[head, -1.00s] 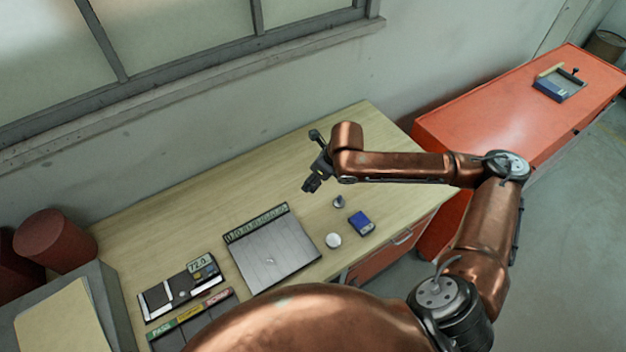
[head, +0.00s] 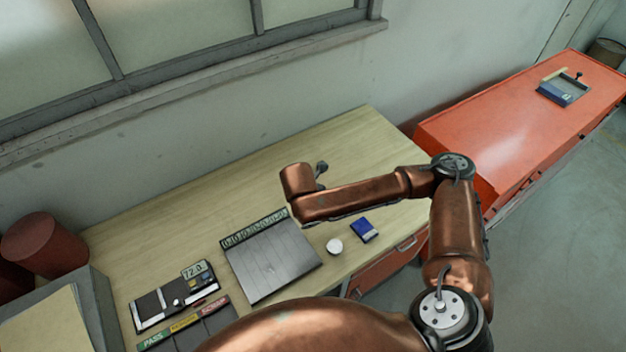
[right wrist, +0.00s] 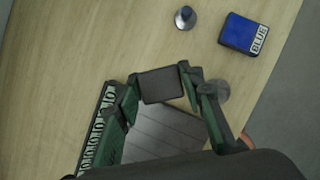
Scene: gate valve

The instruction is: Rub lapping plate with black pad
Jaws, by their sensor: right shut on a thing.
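The lapping plate (head: 275,263) is a grey slab with a numbered strip along its back edge, lying on the wooden bench; it also shows in the right wrist view (right wrist: 160,133). The black pad (right wrist: 160,85) is a small dark block. My right gripper (right wrist: 158,82) is shut on the pad, one finger at each side. In the right wrist view the pad overlaps the plate's edge, and I cannot tell whether they touch. In the head view my right wrist hides the gripper and pad above the plate's back edge. My left gripper is not in view.
A blue box (head: 363,230) and a pale disc (head: 334,246) sit right of the plate. A small metal knob (right wrist: 185,18) stands near the box. A gauge case (head: 175,298) and labelled tray (head: 190,330) lie to the left. The bench's back is clear.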

